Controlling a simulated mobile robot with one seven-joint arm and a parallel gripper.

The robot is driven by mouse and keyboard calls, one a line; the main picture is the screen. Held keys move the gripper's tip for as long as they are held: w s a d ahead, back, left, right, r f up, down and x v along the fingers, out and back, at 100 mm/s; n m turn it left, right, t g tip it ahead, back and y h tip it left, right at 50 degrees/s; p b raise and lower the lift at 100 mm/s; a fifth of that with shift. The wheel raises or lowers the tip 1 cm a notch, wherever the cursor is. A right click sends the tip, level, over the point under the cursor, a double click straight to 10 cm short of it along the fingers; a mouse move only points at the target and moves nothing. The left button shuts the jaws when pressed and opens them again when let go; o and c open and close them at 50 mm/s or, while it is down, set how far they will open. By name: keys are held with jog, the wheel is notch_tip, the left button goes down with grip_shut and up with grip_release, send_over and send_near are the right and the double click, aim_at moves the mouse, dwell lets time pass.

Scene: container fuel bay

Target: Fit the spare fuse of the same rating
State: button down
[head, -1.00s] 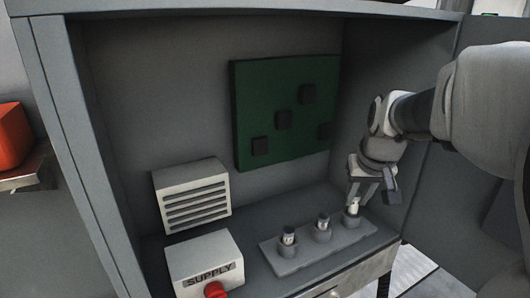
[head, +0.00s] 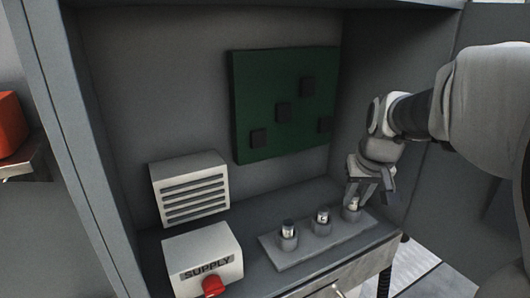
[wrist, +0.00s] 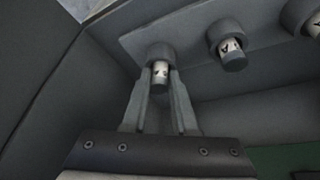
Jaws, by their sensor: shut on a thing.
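A grey fuse strip (head: 330,249) with three round sockets lies on the cabinet shelf. The left socket holds a fuse (head: 288,228) and the middle socket holds another fuse (head: 322,217), both upright, with pale bands and dark tops. My gripper (head: 357,192) is at the right socket, shut on a pale fuse (wrist: 160,73). In the wrist view my gripper (wrist: 161,80) has one finger on each side of this fuse, and its far end meets the socket (wrist: 160,52). How deep it sits is hidden. Its rating marks are too small to read.
A box marked SUPPLY (head: 203,262) with a red knob (head: 213,286) stands at the shelf's left front. Behind it is a louvred box (head: 190,187). A green board (head: 284,105) with dark blocks is on the back wall. The cabinet's right wall is close to my arm.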

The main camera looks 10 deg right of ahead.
jog(key=shift+f, duration=0.15)
jog(key=c, duration=0.6)
grip_release()
